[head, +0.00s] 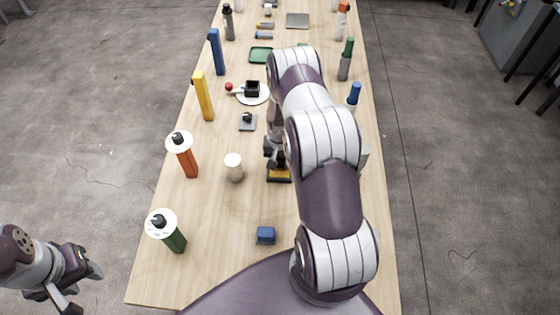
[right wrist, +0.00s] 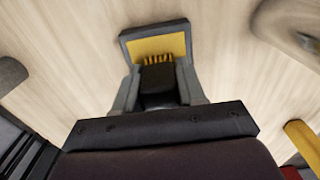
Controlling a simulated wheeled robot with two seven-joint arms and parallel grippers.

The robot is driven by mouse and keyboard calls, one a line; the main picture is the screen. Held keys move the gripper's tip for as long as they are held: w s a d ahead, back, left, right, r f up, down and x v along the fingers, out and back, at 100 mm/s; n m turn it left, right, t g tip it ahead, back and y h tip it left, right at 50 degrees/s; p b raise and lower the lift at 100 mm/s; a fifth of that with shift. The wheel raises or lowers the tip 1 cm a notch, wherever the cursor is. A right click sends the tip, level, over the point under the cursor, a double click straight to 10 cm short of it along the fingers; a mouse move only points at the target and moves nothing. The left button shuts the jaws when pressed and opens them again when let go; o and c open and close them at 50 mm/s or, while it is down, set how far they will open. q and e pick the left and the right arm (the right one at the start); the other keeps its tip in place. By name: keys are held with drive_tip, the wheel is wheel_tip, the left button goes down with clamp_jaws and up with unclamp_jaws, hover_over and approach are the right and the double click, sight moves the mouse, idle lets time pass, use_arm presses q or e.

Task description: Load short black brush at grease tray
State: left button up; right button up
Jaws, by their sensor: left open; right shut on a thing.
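My right gripper (head: 276,158) is shut on the short black brush (right wrist: 158,78). In the right wrist view the two grey fingers (right wrist: 160,90) clasp the brush's black body, and its yellow bristles point to the tray. The grease tray (head: 279,180) has a dark rim and a yellow inside, and lies on the table just under the gripper. The tray also shows in the right wrist view (right wrist: 126,39), with the bristles over its yellow area. I cannot tell whether the bristles touch it. My left gripper (head: 80,277) is open and empty, off the table's left side.
On the wooden table (head: 215,265), a beige cup (head: 234,167) stands left of the tray and a blue block (head: 266,235) lies nearer. My right arm hides part of the table's right side.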

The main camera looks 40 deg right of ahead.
drive_tip(key=shift+s+f, duration=0.1)
idle(0.4)
wheel_tip(320, 180, up, 7)
drive_tip(key=p, duration=0.5)
idle(0.4)
